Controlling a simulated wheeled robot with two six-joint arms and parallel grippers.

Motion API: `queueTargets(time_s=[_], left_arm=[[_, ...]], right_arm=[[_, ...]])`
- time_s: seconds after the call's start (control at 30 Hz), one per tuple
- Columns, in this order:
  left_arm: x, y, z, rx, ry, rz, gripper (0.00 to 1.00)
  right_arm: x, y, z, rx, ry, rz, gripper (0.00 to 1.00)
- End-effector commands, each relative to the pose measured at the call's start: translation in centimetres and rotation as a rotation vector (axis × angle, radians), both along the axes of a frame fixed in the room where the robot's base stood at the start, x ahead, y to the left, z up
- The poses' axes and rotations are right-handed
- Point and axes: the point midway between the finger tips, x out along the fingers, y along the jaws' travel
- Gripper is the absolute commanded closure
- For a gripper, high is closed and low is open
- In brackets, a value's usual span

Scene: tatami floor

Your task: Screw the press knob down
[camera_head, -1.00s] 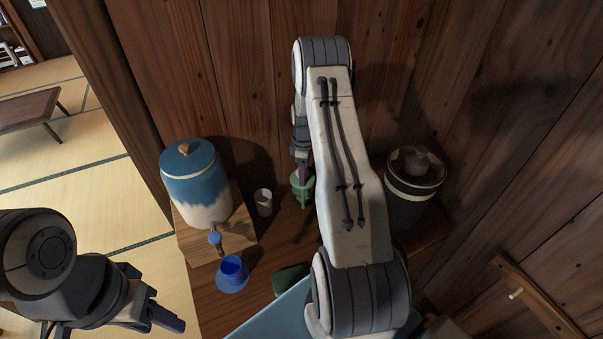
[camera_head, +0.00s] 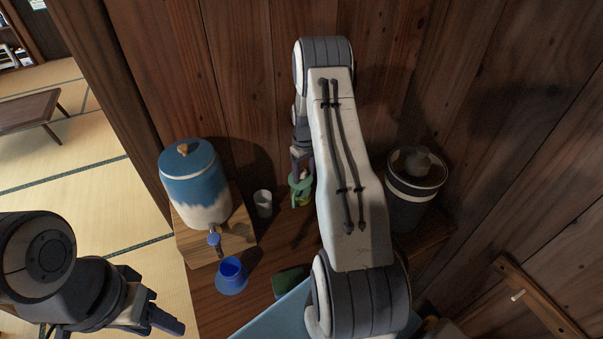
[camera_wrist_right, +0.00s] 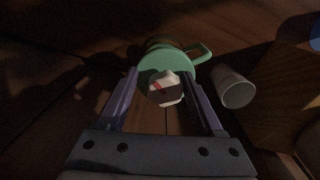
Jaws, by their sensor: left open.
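A white faceted knob (camera_wrist_right: 165,92) with a red mark shows in the right wrist view, in front of a green round top with a side handle (camera_wrist_right: 172,62). In the head view the green thing (camera_head: 301,190) stands by the wall, partly behind my right arm. My right gripper (camera_wrist_right: 159,76) is open, its fingers on either side of the knob, with a gap at the left finger. In the head view the right gripper (camera_head: 301,160) is small and partly hidden. My left gripper (camera_head: 160,308) is open and empty at the lower left, away from the counter.
A white cup (camera_head: 263,203) stands just left of the green thing. A blue and white dispenser (camera_head: 195,185) sits on a wooden stand, with a blue cup (camera_head: 231,277) before it. A dark lidded jar (camera_head: 412,190) stands right of my arm. The wooden wall is close behind.

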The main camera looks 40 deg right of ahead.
Motion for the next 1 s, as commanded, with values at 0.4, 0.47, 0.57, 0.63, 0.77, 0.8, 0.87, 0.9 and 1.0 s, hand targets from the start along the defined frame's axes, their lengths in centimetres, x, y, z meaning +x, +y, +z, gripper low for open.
queueTargets(time_s=[0.4, 0.47, 0.57, 0.63, 0.77, 0.8, 0.87, 0.9, 1.0], left_arm=[[0.0, 0.0, -0.2, 0.000, 0.000, 0.000, 0.50], [0.0, 0.0, 0.0, 0.000, 0.000, 0.000, 0.50], [0.0, 0.0, 0.6, 0.000, 0.000, 0.000, 0.50], [0.0, 0.0, 1.1, 0.000, 0.000, 0.000, 0.50], [0.0, 0.0, 2.0, 0.000, 0.000, 0.000, 0.50], [0.0, 0.0, 2.3, 0.000, 0.000, 0.000, 0.50], [0.0, 0.0, 2.7, 0.000, 0.000, 0.000, 0.50], [0.0, 0.0, 3.0, 0.000, 0.000, 0.000, 0.50], [0.0, 0.0, 3.7, 0.000, 0.000, 0.000, 0.50]], right_arm=[[-0.5, 1.0, -1.3, 0.016, 0.019, 0.003, 0.20], [-0.4, 1.1, -1.0, 0.015, 0.019, 0.004, 0.20], [-0.4, 1.1, -0.2, 0.016, 0.019, 0.005, 0.20], [-0.5, 1.1, 0.5, 0.016, 0.020, 0.005, 0.20], [-0.5, 0.8, 2.1, 0.015, 0.018, 0.003, 0.20], [-0.5, 0.7, 2.5, 0.014, 0.017, 0.002, 0.20], [-0.5, 0.6, 3.2, 0.013, 0.016, 0.002, 0.20], [-0.5, 0.6, 3.7, 0.013, 0.016, 0.002, 0.20], [-0.5, 0.6, 4.7, 0.012, 0.016, 0.002, 0.20]])
